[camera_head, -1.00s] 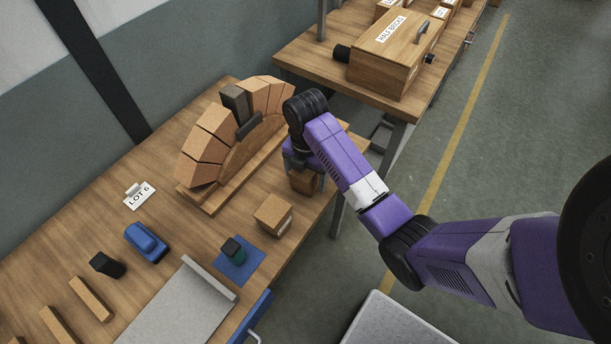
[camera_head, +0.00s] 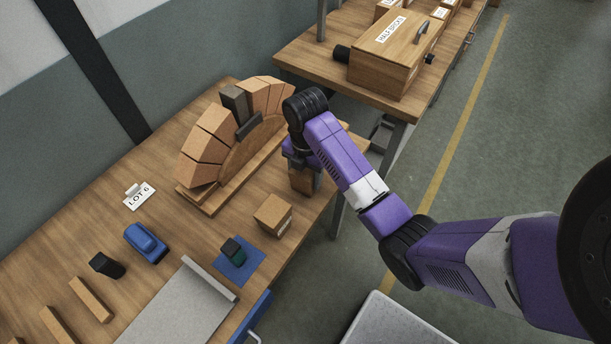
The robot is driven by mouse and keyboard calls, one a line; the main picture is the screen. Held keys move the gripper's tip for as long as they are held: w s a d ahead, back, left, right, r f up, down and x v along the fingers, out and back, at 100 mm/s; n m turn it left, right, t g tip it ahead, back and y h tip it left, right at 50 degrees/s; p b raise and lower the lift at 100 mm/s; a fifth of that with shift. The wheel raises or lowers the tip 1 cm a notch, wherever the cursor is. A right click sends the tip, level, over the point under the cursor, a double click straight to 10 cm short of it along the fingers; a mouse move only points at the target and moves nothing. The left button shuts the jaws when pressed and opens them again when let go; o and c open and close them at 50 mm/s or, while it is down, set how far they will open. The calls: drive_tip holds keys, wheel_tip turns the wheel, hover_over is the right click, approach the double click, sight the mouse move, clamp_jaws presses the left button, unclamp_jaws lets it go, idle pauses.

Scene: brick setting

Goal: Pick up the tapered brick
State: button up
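A brown brick (camera_head: 301,181) is directly under my gripper (camera_head: 304,178), near the right edge of the wooden bench (camera_head: 160,215). It may be the tapered brick, but its taper does not show clearly. My gripper points down, with a grey finger at the brick's right side. The wrist hides the brick's top and part of the fingers, so I cannot tell whether they are closed on it or whether it touches the bench.
A brick arch (camera_head: 203,143) with a dark block at its top stands left of my gripper. A labelled box (camera_head: 273,215) sits close in front, beside a dark green item on a blue mat (camera_head: 250,263). A blue object (camera_head: 147,243) lies further left.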

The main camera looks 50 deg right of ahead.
wheel_tip(320, 180, up, 8)
drive_tip(key=p, duration=0.4)
drive_tip(key=shift+r, duration=0.1)
drive_tip(key=shift+w+d, duration=0.15)
drive_tip(key=shift+w, duration=0.05)
drive_tip(key=shift+w+r, duration=0.1)
drive_tip(key=shift+r, duration=0.15)
drive_tip(key=shift+s+r, duration=0.2)
drive_tip(key=shift+r, duration=0.25)
